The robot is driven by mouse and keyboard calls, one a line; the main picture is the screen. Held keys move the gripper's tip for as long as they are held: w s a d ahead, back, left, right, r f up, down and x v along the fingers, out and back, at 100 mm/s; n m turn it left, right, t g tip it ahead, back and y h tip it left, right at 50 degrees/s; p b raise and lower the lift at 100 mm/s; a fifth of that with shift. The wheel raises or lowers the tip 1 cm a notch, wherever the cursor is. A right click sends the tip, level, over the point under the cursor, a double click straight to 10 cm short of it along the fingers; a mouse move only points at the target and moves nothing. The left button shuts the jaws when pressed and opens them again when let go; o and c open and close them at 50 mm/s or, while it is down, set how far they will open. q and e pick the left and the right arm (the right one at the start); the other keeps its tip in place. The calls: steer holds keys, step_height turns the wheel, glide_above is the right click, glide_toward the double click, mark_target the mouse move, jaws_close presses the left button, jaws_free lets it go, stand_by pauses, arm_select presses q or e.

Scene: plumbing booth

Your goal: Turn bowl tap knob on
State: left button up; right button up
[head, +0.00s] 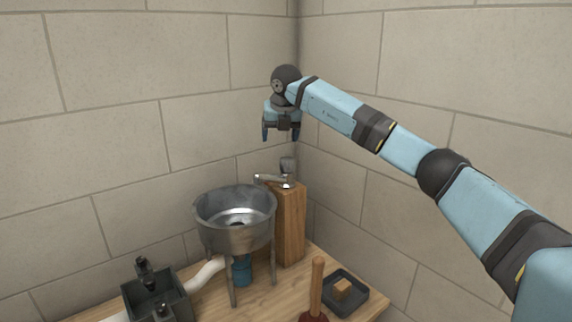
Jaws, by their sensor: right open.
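A metal bowl (236,222) on thin legs stands on the wooden counter in the corner. A wooden post (290,225) stands just to its right and carries a small metal tap (274,181), whose spout points left over the bowl. A grey knob (288,164) sits at the top of the tap, at the back. My right gripper (280,136) is above the tap and knob, pointing down, open and empty, with a visible gap below it. My left gripper is out of view.
A dark box with black fittings (155,292) stands at the front left, with a white pipe (205,273) beside it. A plunger (316,288) and a dark tray (357,299) holding a wooden block (343,288) are at the front right. Block walls close in behind.

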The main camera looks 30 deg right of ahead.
mark_target(287, 158)
steer(key=shift+m+h, duration=0.3)
steer(key=shift+h, duration=0.2)
steer(key=d+x, duration=0.1)
steer(key=x, duration=0.3)
steer(key=d+x, duration=0.1)
steer(key=x, duration=0.3)
steer(key=d+p+x, duration=0.1)
steer(key=x, duration=0.3)
steer(key=shift+r, duration=0.1)
steer(key=c, duration=0.9)
